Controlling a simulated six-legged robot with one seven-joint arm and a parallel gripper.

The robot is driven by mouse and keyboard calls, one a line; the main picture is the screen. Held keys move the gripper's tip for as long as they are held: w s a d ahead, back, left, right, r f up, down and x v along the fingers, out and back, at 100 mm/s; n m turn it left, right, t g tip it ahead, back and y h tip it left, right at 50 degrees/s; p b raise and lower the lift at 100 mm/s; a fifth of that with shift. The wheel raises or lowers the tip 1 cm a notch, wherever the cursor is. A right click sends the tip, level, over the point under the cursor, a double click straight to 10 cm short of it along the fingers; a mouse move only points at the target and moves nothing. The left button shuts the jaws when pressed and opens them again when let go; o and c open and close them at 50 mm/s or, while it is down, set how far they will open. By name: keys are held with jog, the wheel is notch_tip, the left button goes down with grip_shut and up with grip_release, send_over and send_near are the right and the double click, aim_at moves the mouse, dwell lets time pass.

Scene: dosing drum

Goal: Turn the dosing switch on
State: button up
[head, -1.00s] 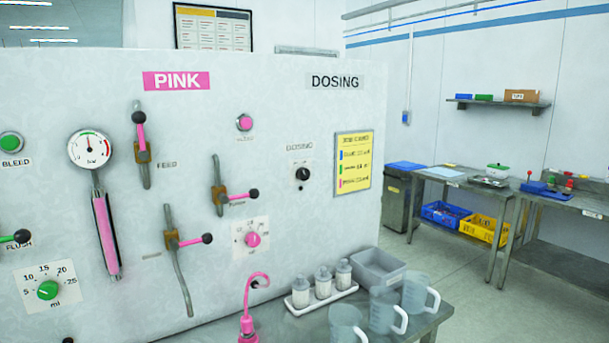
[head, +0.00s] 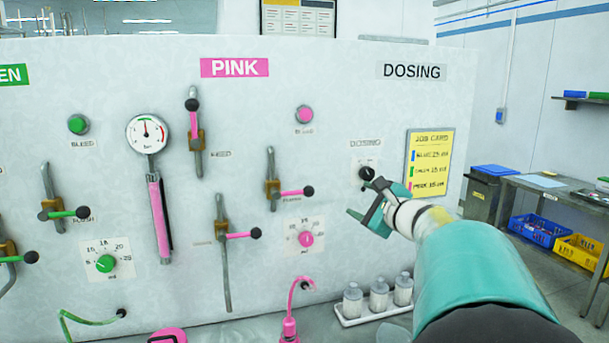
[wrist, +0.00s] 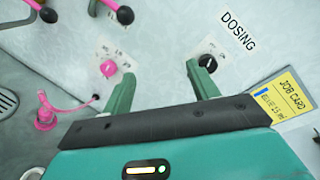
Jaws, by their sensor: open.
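The dosing switch (head: 367,173) is a black knob on a small white plate, on the white panel under the small DOSING label. It also shows in the wrist view (wrist: 208,62), close to the tip of the right finger. My gripper (head: 367,200) is open and empty in front of the panel, just below the switch in the head view. In the wrist view my gripper (wrist: 160,85) has its fingers wide apart, with the switch near the right finger rather than midway between them. Whether the finger touches the switch, I cannot tell.
A pink dial (head: 306,239) and a pink-handled valve (head: 285,192) are left of my gripper. A yellow job card (head: 430,162) hangs right of the switch. White bottles (head: 378,297) stand on a tray below. A pink spout (head: 290,325) rises at the bottom.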

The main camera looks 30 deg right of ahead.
aim_at(369, 174)
jog(key=s+d+r+m+h, duration=0.1)
jog(key=s+d+m+h, duration=0.25)
jog(key=d, duration=0.45)
jog(key=shift+m+t, duration=0.25)
jog(key=shift+t, duration=0.05)
jog(key=x, duration=1.4)
jog(key=shift+w+a, duration=0.15)
jog(key=shift+w, duration=0.2)
jog(key=c, duration=1)
